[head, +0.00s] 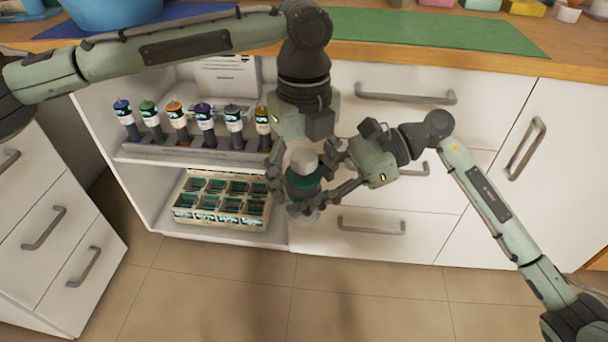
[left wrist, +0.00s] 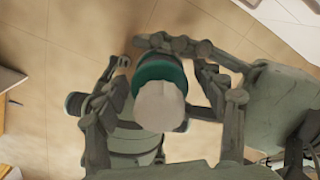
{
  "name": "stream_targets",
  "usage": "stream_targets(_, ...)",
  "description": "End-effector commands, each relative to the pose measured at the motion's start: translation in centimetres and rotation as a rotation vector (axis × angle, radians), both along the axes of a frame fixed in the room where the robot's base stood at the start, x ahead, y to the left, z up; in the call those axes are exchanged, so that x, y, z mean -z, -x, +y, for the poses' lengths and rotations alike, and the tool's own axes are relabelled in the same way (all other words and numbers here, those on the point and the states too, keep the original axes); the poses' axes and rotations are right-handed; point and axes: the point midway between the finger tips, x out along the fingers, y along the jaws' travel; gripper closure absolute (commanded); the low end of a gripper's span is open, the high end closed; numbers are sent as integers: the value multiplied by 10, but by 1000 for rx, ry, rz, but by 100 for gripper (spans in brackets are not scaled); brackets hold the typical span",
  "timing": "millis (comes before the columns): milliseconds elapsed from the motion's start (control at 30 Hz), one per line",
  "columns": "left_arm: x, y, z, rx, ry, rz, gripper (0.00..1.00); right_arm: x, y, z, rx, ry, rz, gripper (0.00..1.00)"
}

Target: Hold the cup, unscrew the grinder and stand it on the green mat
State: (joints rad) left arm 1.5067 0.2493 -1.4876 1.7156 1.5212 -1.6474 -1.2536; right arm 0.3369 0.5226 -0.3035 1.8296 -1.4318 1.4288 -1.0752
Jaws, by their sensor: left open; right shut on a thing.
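The grinder's pale top (head: 303,160) shows above a teal band (head: 303,181); in the left wrist view the pale top (left wrist: 158,106) is nearest the camera. The cup (head: 306,214) is mostly hidden by fingers below the band. My right gripper (head: 312,190) comes from the right and is shut on the cup. My left gripper (head: 302,172) points down from above, open, its fingers on either side of the grinder and apart from its pale top.
The green mat (head: 430,32) lies bare on the wooden counter at the back. White drawers with grey handles (head: 405,97) stand behind my grippers.

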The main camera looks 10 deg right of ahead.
Motion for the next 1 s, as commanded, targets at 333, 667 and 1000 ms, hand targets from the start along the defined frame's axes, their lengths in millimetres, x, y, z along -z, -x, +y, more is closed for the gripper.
stream_targets(333,-34,-1,0,0,1,-2,31,-1,0,0,0,-1,-1,100)
stream_targets(667,-69,-1,0,172,0,-5,34,-1,0,0,0,-1,-1,100)
stream_targets(1000,-54,0,1,280,-1,2,34,-1,0,0,0,-1,-1,100)
